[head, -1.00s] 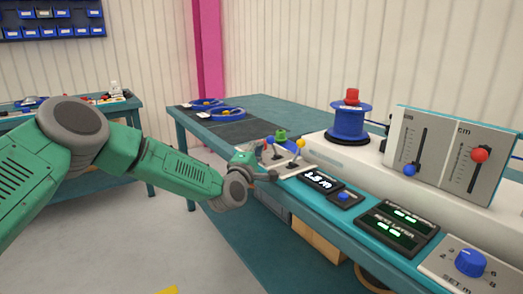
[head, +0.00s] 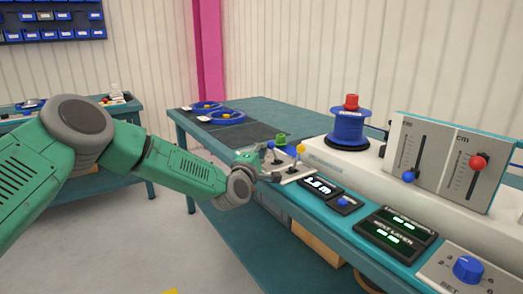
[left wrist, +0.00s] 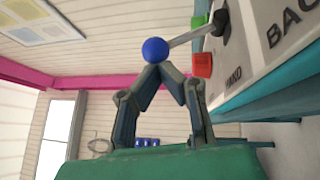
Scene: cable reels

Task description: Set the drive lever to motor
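The lever panel (head: 296,173) at the near end of the bench carries a lever with a blue ball knob (head: 270,146) and one with a yellow knob (head: 301,149). In the left wrist view, the blue knob (left wrist: 155,50) sits on a grey rod sloping from a pivot on the panel. Red (left wrist: 202,65) and green (left wrist: 199,21) blocks are beside it; "HAND" is readable near the red one. My left gripper (left wrist: 165,68) has its fingertips together right at the blue knob, seemingly touching it, not around it. In the head view, the left gripper (head: 258,160) partly hides the panel.
Right of the panel are a display (head: 318,185), a small blue knob (head: 346,202) and a counter box (head: 395,233). A blue reel (head: 349,126) and a slider board (head: 450,160) stand behind. Blue rings (head: 222,117) lie on the bench's far end.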

